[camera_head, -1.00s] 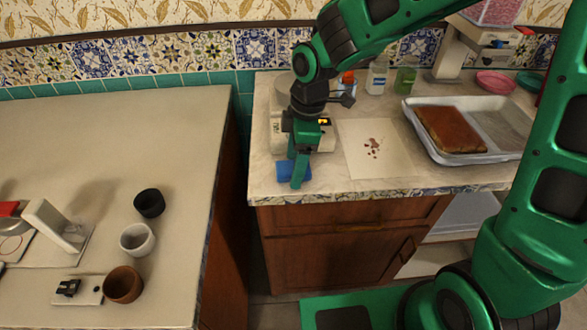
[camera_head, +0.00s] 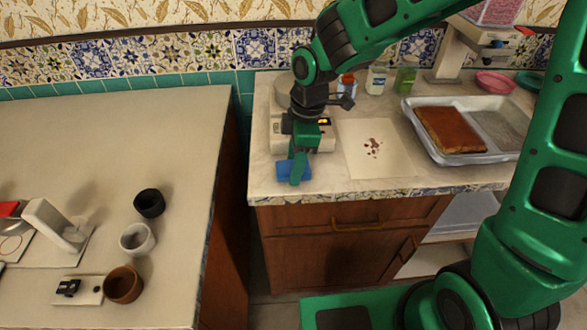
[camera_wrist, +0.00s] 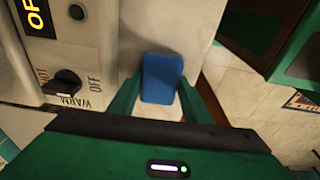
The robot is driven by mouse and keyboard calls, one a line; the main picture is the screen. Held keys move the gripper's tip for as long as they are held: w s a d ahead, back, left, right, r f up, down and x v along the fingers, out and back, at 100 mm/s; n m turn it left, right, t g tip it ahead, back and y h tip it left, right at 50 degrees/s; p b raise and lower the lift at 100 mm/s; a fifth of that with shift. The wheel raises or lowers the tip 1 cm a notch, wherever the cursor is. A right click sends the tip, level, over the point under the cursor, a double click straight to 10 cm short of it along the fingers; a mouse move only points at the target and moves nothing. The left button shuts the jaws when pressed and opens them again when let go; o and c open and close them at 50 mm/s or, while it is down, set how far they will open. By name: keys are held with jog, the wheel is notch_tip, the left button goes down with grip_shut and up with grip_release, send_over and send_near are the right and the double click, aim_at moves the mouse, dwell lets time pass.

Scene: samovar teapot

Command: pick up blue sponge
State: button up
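The blue sponge (camera_head: 284,170) lies on the right-hand counter near its front left corner. In the head view, my gripper (camera_head: 297,172) is lowered over it, and a green finger hides part of it. In the wrist view the sponge (camera_wrist: 161,78) lies between the two green fingers of my gripper (camera_wrist: 160,90). The fingers are spread, one on each side of the sponge. Light counter shows between the sponge and the fingers, mostly at its near end. Whether either finger touches it is hard to tell.
A white appliance (camera_head: 318,140) with a display stands just behind the sponge; its knob and "WARM" label show in the wrist view (camera_wrist: 62,85). A stained paper sheet (camera_head: 392,160) and a tray (camera_head: 475,155) with cake lie to the right. The counter edge (camera_head: 300,198) is close.

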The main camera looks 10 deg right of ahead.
aim_at(290, 167)
notch_tip(290, 167, up, 5)
jog(key=shift+s+a, duration=0.1)
jog(key=shift+a, duration=0.05)
jog(key=s+a+r, duration=0.6)
jog(key=s+a, duration=0.1)
jog(key=a, duration=0.2)
jog(key=shift+r, duration=0.25)
